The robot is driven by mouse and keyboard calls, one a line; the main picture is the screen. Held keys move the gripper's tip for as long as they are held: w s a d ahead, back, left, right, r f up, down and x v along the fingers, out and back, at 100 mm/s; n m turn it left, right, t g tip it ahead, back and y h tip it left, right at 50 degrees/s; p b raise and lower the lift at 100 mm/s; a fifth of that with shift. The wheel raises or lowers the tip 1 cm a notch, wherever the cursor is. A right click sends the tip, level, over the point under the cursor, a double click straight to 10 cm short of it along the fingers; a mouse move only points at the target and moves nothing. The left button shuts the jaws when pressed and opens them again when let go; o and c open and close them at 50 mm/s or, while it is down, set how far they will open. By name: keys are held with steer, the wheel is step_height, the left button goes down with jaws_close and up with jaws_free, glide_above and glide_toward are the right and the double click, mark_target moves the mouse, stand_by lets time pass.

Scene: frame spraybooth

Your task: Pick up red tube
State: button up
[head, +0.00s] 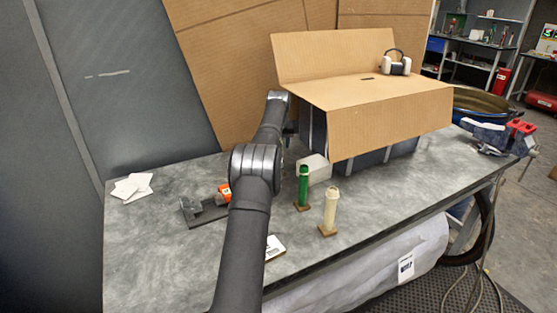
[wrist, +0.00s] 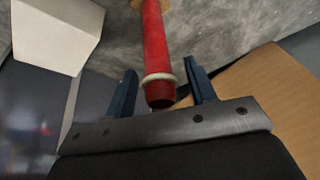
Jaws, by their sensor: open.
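The red tube (wrist: 155,50) shows in the wrist view, with a light ring near its lower end and a tan base at the top edge. My gripper (wrist: 160,70) is open, with one blue finger on each side of the tube's near end. The tube lies between the fingers in the picture; I cannot tell whether either finger touches it. In the head view I cannot see the red tube, and my arm covers much of the middle of the table.
A green tube (head: 303,187) and a cream tube (head: 330,210) stand upright on small bases. A white block (head: 314,170) sits beside the green tube; a pale block (wrist: 55,30) shows in the wrist view. A cardboard-covered box (head: 385,105) stands behind. White cards (head: 131,187) lie left.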

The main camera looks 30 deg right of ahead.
steer(key=shift+f, duration=0.15)
jaws_close()
